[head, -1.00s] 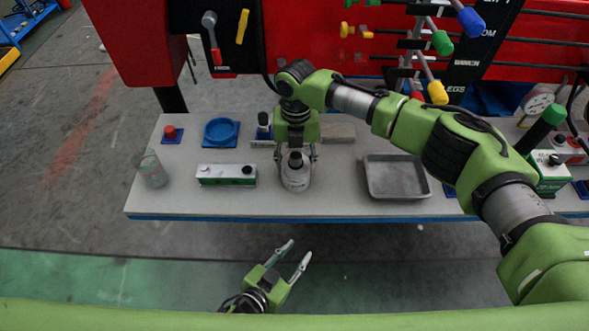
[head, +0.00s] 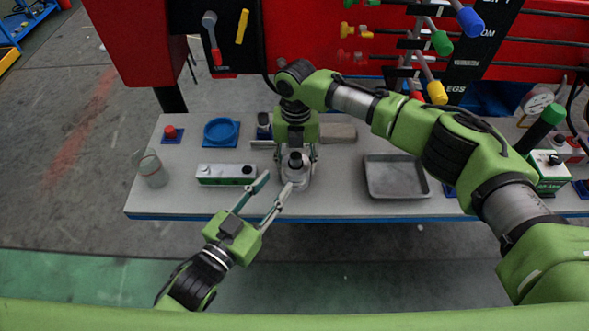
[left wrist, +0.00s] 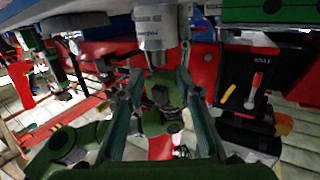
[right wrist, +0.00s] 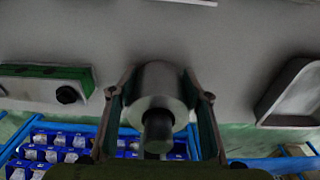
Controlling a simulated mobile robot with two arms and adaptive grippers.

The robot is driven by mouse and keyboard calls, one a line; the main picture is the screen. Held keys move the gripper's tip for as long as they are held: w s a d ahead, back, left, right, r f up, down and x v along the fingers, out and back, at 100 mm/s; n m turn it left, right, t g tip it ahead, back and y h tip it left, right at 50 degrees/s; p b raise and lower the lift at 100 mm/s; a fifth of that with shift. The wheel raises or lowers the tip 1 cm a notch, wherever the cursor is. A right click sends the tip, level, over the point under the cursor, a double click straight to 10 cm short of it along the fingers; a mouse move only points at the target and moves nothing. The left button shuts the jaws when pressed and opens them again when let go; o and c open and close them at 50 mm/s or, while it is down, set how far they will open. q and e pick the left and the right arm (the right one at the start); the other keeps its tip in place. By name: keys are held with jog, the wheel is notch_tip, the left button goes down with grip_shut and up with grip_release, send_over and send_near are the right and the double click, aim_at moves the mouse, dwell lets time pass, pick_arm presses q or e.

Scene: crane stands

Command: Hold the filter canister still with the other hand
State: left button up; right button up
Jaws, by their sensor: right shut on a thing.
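The filter canister (head: 297,176), a grey cylinder with a dark knob on top, stands upright near the table's front edge. My right gripper (head: 298,158) reaches down over it, its fingers closed on both sides. In the right wrist view the canister (right wrist: 158,88) sits between these fingers, dark knob toward the camera. My left gripper (head: 274,187) is open, its fingertips just left of and in front of the canister's lower part. In the left wrist view the canister (left wrist: 155,28) shows beyond the open fingers; whether they touch it I cannot tell.
The table (head: 335,205) holds a white-and-green box (head: 225,174) left of the canister, a clear cup (head: 152,170), a blue round dish (head: 221,131) and a grey tray (head: 396,177) at right. Bare table lies between canister and tray.

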aim_at(293, 163)
pick_arm(q)
jog(key=shift+x, duration=4.25)
grip_shut()
